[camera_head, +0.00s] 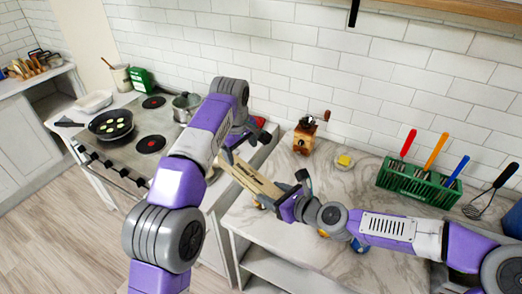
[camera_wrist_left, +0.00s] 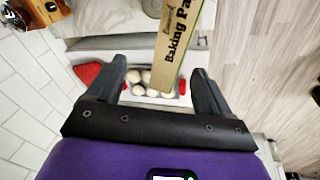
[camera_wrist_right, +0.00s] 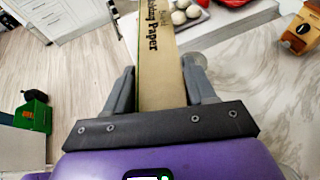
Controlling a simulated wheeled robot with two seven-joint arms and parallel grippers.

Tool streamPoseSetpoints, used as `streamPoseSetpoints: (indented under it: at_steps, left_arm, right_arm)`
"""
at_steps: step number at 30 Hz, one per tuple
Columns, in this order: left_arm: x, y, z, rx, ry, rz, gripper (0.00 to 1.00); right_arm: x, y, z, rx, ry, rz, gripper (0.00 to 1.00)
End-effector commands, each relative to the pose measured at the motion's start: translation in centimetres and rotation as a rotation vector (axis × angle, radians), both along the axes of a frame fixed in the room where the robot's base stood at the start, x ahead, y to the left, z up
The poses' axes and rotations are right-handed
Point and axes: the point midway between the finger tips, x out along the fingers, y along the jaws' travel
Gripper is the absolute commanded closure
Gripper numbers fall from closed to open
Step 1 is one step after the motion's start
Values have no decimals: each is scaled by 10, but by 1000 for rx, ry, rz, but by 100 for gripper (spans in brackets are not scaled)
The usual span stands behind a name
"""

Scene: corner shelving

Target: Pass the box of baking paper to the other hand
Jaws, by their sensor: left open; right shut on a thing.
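The box of baking paper (camera_head: 250,180) is long, flat and tan with dark lettering. My right gripper (camera_head: 292,197) is shut on one end of it and holds it above the counter. In the right wrist view the box (camera_wrist_right: 160,75) runs out between the fingers (camera_wrist_right: 160,68). My left gripper (camera_wrist_left: 158,68) is open and empty, close to the box's other end. In the left wrist view the box (camera_wrist_left: 178,40) comes down from the top, toward the gap between the fingers. In the head view my left arm hides most of the left gripper.
A stove with a frying pan (camera_head: 110,125) and a pot (camera_head: 185,106) stands at left. On the marble counter are a wooden grinder (camera_head: 305,135), a yellow item (camera_head: 345,161) and a green utensil crate (camera_head: 418,185). A tray of pale round items (camera_wrist_left: 150,82) lies below the left gripper.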

Motion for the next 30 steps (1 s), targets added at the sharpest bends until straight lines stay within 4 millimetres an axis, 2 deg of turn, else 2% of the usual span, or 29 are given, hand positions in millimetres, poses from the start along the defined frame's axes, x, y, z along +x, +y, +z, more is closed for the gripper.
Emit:
streamPoseSetpoints:
  at_steps: [1, 6, 13, 20, 30]
  left_arm:
    - [-10, -18, 7, 64, 4, -22, 19]
    - [-36, -46, 24, 209, 12, -28, 19]
    - [-44, -52, 25, 264, 13, -23, 19]
    - [-39, -47, 0, 261, 16, -24, 19]
    - [-24, -35, -60, 259, 16, -23, 19]
  right_arm:
    - [0, 0, 1, 0, -1, 0, 100]
    - [0, 0, 1, 0, -1, 0, 100]
    - [0, 0, 1, 0, -1, 0, 100]
    - [0, 0, 1, 0, -2, -1, 100]
    - [0, 0, 1, 0, -2, -1, 100]
